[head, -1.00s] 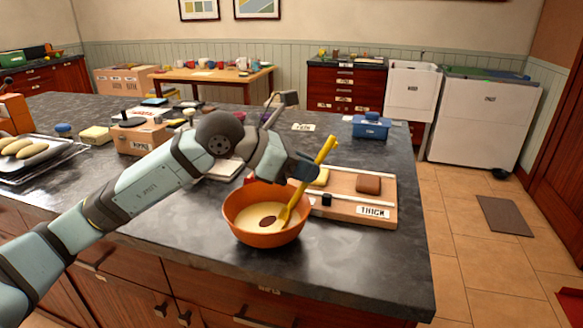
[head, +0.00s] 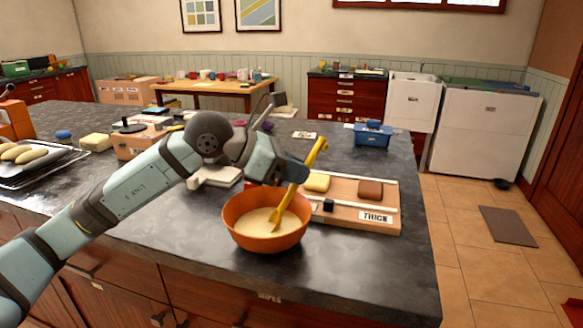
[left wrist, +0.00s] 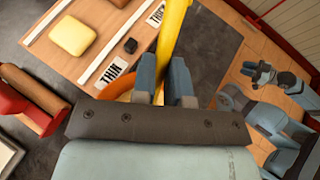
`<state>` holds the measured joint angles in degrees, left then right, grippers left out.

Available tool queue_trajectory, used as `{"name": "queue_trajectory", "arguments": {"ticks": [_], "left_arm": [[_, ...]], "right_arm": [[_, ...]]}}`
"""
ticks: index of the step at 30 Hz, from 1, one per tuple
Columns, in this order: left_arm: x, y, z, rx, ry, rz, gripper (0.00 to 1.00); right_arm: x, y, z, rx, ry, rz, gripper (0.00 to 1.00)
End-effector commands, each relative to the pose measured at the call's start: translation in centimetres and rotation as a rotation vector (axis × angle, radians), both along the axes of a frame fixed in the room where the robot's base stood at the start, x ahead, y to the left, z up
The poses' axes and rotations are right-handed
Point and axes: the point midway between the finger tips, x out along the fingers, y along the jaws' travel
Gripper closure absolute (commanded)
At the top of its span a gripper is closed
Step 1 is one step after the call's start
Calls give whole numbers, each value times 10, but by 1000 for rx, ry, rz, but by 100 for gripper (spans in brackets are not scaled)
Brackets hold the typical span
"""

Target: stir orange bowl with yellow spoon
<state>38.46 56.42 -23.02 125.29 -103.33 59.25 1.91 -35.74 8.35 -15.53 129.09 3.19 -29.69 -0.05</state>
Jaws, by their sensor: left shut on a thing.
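The orange bowl (head: 265,242) stands on the dark counter near its front edge and holds a pale, creamy liquid. The yellow spoon (head: 293,195) leans in it, its lower end in the liquid and its handle slanting up to the right. My left gripper (head: 298,173) is shut on the spoon's handle above the bowl's right rim. In the left wrist view the spoon (left wrist: 176,25) runs up from between the gripper's fingers (left wrist: 165,78), and a bit of the bowl's orange rim (left wrist: 124,97) shows beside them. My right gripper (left wrist: 265,75) seems to show at the right there; its jaw state is unclear.
A wooden board (head: 345,189) with a yellow block (head: 317,182), a brown block (head: 370,189) and a "THICK" label lies just right of and behind the bowl. A blue container (head: 373,134) stands farther back.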

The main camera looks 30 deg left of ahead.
Motion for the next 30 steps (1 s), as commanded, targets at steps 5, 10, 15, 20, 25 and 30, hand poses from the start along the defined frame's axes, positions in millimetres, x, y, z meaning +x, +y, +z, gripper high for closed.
{"name": "queue_trajectory", "arguments": {"ticks": [5, 10, 15, 20, 25, 30], "left_arm": [[0, 0, 0, 0, 0, 0, 100], [2, -2, 6, -1, -1, 0, 100], [6, -7, 20, -1, -1, 0, 100], [10, -11, 31, 1, -1, 0, 100], [15, -16, 43, -1, -2, 0, 100], [19, -21, 54, 1, -1, 0, 100]], "right_arm": [[3, 2, 5, 10, -11, -8, 71], [6, 1, 13, 8, -18, -7, 71], [5, -2, 18, -6, -12, -8, 71], [4, -5, 13, -26, 8, -9, 71], [3, -7, 14, -41, 19, -12, 71], [2, -8, 16, -50, 28, -12, 71]]}}
